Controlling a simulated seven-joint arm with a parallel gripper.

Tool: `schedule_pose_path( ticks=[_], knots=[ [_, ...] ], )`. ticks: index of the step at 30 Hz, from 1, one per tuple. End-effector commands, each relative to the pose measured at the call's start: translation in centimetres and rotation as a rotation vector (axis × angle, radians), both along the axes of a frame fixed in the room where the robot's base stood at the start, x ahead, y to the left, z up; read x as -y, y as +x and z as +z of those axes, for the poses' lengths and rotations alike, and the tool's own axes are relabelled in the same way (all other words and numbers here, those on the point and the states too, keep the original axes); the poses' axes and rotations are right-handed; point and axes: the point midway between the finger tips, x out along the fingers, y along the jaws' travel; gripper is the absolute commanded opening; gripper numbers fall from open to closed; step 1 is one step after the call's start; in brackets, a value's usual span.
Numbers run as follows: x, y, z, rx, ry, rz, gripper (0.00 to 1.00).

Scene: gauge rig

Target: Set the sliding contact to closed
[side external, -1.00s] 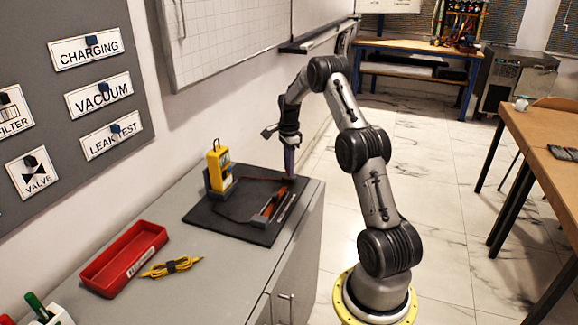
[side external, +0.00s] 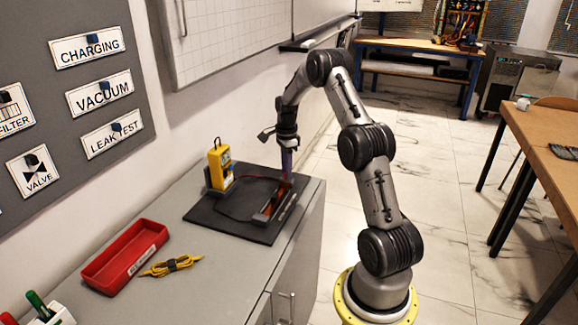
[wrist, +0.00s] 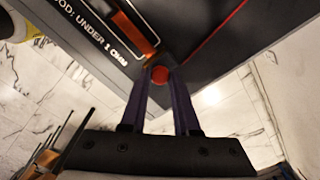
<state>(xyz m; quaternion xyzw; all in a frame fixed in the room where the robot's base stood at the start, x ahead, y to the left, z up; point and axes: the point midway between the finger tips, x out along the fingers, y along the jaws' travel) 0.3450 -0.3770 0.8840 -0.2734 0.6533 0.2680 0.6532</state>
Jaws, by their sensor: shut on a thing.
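The slide rig is an orange-red bar (side external: 267,208) on a black board (side external: 215,222) on the grey cabinet. In the wrist view the bar's orange strip (wrist: 134,22) runs up and left beside white lettering. The sliding contact (wrist: 160,75) shows there as a dark block with a round red end, at the near end of the bar. My gripper (wrist: 163,72) has its two purple fingers on either side of it, shut on it. In the side view my gripper (side external: 287,178) points down at the bar's far end and hides the contact.
A yellow meter (side external: 220,168) stands in a holder on the board, with a red lead running from it. A red tray (side external: 124,258) and a coiled yellow cable (side external: 171,266) lie nearer on the cabinet. The wall is close on the left.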

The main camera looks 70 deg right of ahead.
Motion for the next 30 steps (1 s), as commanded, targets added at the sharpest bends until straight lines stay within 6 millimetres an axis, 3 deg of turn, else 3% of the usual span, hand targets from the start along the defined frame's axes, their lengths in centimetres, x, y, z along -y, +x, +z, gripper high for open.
schedule_pose_path(
  ticks=[6, 7, 12, 23, 30],
  knots=[
    [-0.6, 0.0, 0.1, -0.004, 0.013, 0.000, 0.00],
    [-0.6, 0.1, 0.1, -0.005, 0.013, 0.000, 0.31],
    [-0.5, 0.1, 0.1, -0.004, 0.011, 0.000, 0.59],
    [-0.3, 0.1, 0.5, -0.002, 0.008, 0.000, 0.59],
    [-0.3, 0.1, 4.3, 0.001, 0.005, 0.000, 0.59]
  ],
)
